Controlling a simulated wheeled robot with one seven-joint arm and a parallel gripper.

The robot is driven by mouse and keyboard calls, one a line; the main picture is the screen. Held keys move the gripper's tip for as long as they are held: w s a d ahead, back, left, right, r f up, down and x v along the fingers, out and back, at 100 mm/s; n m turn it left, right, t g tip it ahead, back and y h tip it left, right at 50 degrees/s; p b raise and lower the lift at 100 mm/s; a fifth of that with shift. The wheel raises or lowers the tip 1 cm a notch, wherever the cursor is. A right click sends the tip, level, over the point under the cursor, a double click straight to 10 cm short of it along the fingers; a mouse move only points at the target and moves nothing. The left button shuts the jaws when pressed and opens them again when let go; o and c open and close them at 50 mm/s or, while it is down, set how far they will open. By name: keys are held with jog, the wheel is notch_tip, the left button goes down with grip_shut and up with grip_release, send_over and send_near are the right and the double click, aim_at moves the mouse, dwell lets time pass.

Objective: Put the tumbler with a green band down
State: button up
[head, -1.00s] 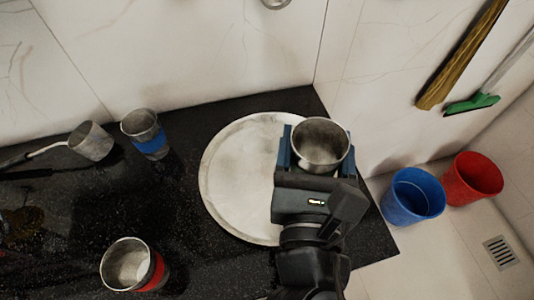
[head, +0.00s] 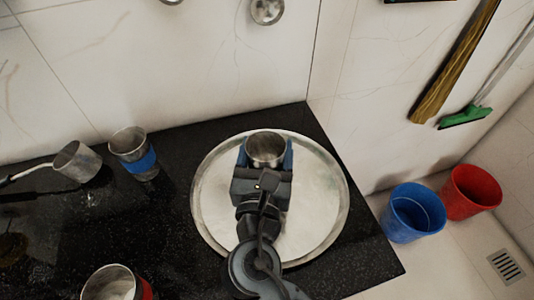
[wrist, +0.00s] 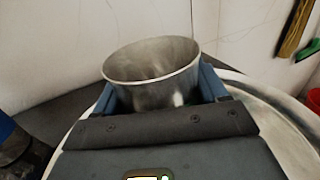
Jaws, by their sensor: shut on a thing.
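My gripper (head: 265,158) is shut on a metal tumbler (head: 266,147), held upright with its open mouth up. The tumbler also shows in the wrist view (wrist: 155,72), between the blue fingers. It is over the back part of a round metal tray (head: 318,205). I cannot tell whether its base touches the tray.
A blue-banded tumbler (head: 140,160) and a ladle (head: 76,161) are at the left on the black counter (head: 160,235). A red-banded tumbler (head: 112,286) is at the front left. Blue (head: 412,217) and red (head: 470,193) buckets stand on the floor at right. The tray's right side is clear.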

jog(key=shift+f, duration=0.25)
jog(key=shift+f, duration=0.15)
jog(key=o, duration=1.1)
jog(key=shift+c, duration=0.2)
jog(key=shift+s, duration=0.2)
jog(key=shift+s+a, duration=0.25)
jog(key=shift+s, duration=1.55)
jog(key=shift+s+a, duration=0.2)
jog(key=shift+s, duration=1.55)
